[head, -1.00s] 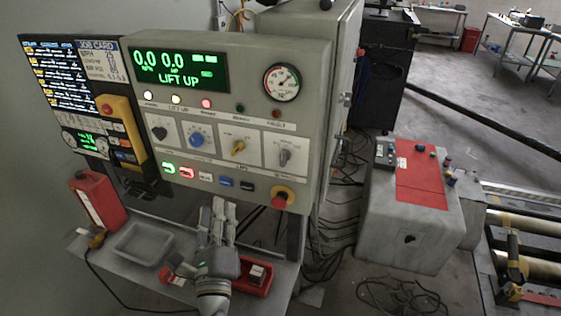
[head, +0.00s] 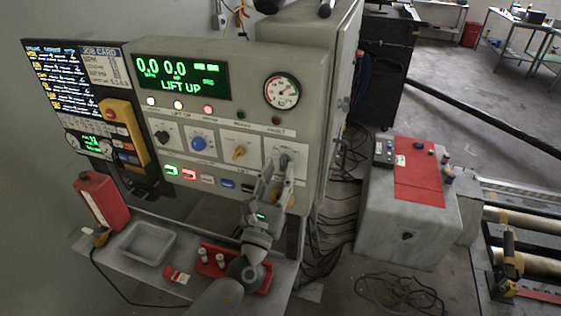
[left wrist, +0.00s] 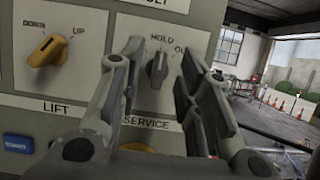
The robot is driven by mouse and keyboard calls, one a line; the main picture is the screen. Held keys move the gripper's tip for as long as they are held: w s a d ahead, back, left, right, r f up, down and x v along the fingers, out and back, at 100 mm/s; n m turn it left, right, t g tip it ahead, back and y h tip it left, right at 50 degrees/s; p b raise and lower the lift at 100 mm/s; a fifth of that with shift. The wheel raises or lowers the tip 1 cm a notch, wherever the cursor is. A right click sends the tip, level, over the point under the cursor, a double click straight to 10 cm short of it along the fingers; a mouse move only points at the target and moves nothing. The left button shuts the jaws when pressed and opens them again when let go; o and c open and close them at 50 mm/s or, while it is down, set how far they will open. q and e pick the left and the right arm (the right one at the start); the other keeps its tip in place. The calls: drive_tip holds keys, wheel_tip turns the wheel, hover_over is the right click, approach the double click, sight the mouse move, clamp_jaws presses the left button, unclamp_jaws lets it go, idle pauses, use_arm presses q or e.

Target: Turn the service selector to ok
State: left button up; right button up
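The service selector is a grey knob on a white plate at the lower right of the control panel. In the left wrist view the knob (left wrist: 157,68) stands near upright, under a HOLD label and a second label partly hidden by a finger. SERVICE is printed below. My left gripper (left wrist: 157,62) is open, with one finger on each side of the knob and gaps visible. In the head view the left gripper (head: 277,168) reaches up to the panel and partly covers the selector (head: 284,159). My right gripper is not in view.
The yellow lift knob (head: 239,152) is left of the selector, and a blue knob (head: 197,143) is further left. Push buttons line the panel below. A shelf holds a grey tray (head: 122,252) and a red bin (head: 205,268). A grey cabinet (head: 370,235) stands right.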

use_arm(q)
drive_tip(key=shift+x, duration=0.9)
drive_tip(key=c, duration=0.7)
drive_tip(key=shift+s+a, duration=0.1)
clamp_jaws()
drive_tip(key=shift+r, duration=0.15)
